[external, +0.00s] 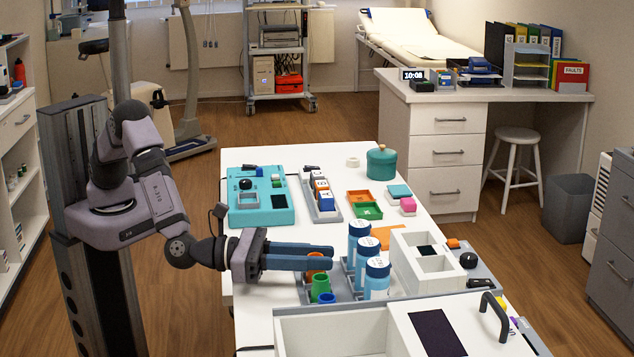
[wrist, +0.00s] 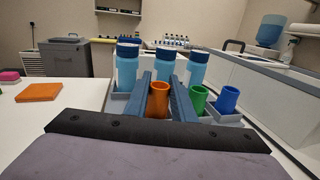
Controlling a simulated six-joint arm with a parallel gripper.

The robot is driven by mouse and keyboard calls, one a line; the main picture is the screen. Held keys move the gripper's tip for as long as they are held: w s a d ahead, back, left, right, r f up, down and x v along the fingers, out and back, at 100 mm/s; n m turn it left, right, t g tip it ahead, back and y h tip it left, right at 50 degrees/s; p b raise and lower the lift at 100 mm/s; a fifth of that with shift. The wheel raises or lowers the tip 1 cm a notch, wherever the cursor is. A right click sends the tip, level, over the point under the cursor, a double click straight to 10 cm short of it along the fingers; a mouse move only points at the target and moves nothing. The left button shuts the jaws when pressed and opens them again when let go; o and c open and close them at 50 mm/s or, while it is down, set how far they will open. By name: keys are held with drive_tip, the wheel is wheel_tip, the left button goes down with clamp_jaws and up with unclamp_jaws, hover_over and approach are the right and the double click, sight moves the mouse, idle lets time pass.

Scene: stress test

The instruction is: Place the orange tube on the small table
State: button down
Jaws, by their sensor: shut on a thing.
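The orange tube (wrist: 158,103) stands upright between the two blue fingers of my gripper (wrist: 163,92), which are shut on it. In the external view the orange tube (external: 313,273) is partly hidden behind the fingers of my gripper (external: 332,256). It is at the grey rack (external: 346,289), beside a green tube (external: 320,284) and a blue tube (external: 327,298). I cannot tell whether its base is still in the rack. A long white table (external: 262,292) carries all of this. Which surface is the small table is not clear.
Several blue bottles (external: 358,240) with white labels stand close beyond the fingertips. A white box with compartments (external: 428,265) is to their right, and a larger white case (external: 335,335) is in front. A teal device (external: 261,202) sits behind. A white stool (external: 516,135) stands by the desk.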

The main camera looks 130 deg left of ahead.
drive_tip(key=shift+f+b, duration=0.3)
drive_tip(key=shift+b, duration=0.15)
drive_tip(key=c, duration=1.4)
unclamp_jaws()
drive_tip(key=shift+s, duration=0.1)
